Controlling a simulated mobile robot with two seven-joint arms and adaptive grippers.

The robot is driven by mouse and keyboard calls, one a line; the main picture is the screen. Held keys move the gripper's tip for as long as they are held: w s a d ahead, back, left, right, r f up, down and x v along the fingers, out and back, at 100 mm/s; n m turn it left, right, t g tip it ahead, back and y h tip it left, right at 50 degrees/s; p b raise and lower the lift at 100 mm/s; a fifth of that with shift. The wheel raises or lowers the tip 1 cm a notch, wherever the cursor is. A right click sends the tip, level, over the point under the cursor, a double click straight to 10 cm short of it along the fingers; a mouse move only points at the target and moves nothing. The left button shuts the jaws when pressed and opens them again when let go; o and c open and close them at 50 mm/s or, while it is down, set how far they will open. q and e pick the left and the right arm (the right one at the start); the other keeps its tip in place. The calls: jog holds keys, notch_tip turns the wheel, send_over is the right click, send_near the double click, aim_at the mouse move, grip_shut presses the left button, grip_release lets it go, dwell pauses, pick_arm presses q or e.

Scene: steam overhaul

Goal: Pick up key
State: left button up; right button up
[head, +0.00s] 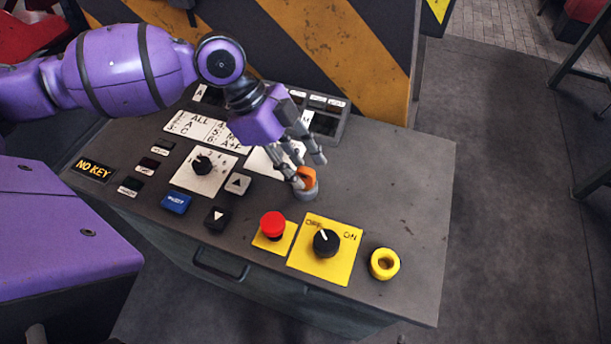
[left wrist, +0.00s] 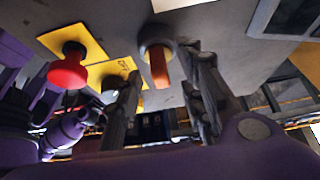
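The orange key (head: 306,176) stands in a round grey lock (head: 306,192) on the top of the control panel. In the left wrist view the key (left wrist: 159,70) shows as an orange tab sticking out of the grey lock ring (left wrist: 157,42). My left gripper (head: 308,170) is over the key, with its fingers apart. In the left wrist view the left gripper (left wrist: 165,80) has one finger on each side of the key, with gaps visible between them and it. My right gripper is not in view.
The grey control panel (head: 400,205) carries a red push button (head: 272,224), a black OFF/ON knob (head: 326,242), a yellow ring (head: 384,264), a selector knob (head: 202,165) and a NO KEY sign (head: 93,170). A striped barrier (head: 340,50) rises behind. The panel's right end is clear.

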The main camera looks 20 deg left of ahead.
pick_arm(q)
jog(key=shift+d+f, duration=0.3)
jog(key=shift+f, duration=0.35)
grip_shut()
jog(key=shift+r, duration=0.15)
